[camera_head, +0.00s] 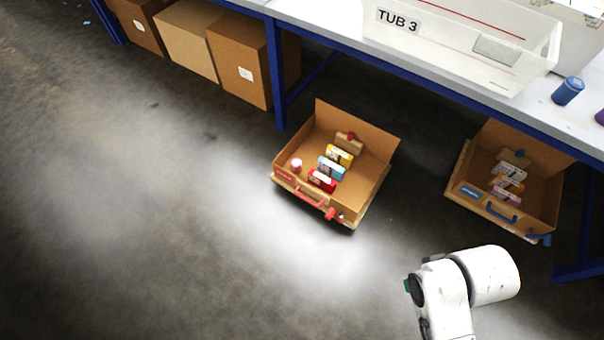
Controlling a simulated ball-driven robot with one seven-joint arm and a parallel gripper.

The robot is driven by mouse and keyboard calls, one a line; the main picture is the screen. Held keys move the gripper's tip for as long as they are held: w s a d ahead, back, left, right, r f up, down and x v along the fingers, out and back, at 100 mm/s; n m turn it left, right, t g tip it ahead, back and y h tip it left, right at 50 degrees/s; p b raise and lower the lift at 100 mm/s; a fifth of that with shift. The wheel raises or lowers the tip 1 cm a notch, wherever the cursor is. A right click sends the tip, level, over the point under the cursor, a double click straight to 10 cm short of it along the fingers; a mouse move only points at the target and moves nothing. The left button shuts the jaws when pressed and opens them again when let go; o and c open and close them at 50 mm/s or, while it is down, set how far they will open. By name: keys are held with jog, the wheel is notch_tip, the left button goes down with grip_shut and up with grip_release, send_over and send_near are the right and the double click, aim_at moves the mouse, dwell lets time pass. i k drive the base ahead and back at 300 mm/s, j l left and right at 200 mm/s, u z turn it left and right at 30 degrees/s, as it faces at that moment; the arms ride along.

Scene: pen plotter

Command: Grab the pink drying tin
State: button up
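A small round pink item with a pale top (296,166), which looks like the pink drying tin, sits in the left corner of an open brown case with a red handle (375,160). The case stands on the floor near the middle of the view. Red, blue and yellow labelled packs (330,168) stand in a row to the right of the tin. My white arm shows at the bottom right, well apart from the case. My gripper is not in view.
A second open case with a blue handle (465,165) stands to the right, partly beneath a blue-framed bench (340,45). A white tub marked TUB 3 (450,50) and a blue jar (567,91) are on the bench. Cardboard boxes (185,40) stand behind. The floor at left is clear.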

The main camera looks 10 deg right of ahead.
aim_at(296, 164)
jog(key=i+j+u, duration=0.25)
jog(key=i, duration=0.85)
jog(key=i+u, duration=0.25)
jog(key=i, duration=0.85)
